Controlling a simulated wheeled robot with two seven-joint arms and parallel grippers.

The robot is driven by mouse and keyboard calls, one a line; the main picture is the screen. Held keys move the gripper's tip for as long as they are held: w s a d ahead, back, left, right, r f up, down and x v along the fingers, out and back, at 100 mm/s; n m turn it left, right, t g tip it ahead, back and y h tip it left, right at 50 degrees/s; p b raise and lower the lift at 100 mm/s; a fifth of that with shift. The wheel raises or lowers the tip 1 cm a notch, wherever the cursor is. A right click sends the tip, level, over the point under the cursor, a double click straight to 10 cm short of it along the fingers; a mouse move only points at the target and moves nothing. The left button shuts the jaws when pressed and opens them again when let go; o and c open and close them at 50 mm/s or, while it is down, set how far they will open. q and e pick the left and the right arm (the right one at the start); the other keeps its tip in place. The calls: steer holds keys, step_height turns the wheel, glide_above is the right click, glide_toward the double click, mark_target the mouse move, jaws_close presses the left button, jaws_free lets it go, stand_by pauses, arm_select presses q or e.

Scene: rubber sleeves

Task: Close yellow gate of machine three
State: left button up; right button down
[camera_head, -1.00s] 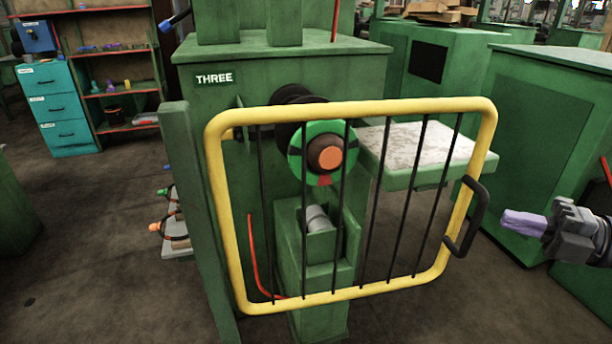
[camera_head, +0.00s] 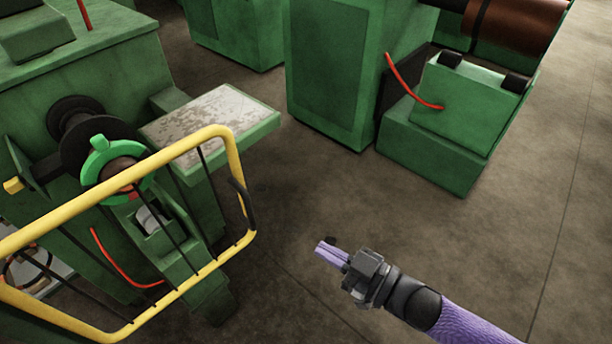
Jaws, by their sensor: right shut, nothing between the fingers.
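The yellow gate (camera_head: 237,165) is a tubular frame with thin black bars, at the left of the head view. Its left end runs out of the picture. A black handle (camera_head: 243,204) is on its right side. Behind the gate stands the green machine (camera_head: 110,62) with a green ring and a dark spindle; its label is out of view. My right gripper (camera_head: 330,251), with purple fingers, is shut and empty. It is to the right of the handle in the picture, apart from the gate. My left gripper is not in view.
A worn white-topped green table (camera_head: 212,118) juts from the machine beyond the gate. Bare concrete floor (camera_head: 510,240) lies around my right arm.

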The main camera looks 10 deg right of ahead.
mark_target(252, 214)
arm_select(q)
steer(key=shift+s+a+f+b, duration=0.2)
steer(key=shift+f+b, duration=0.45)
steer(key=shift+b, duration=0.45)
arm_select(e)
steer(key=w+a+m, duration=0.1)
steer(key=w+a, duration=0.8)
steer(key=shift+w+a+f+h, duration=0.2)
steer(key=shift+a+h, duration=0.1)
steer(key=shift+a, duration=0.1)
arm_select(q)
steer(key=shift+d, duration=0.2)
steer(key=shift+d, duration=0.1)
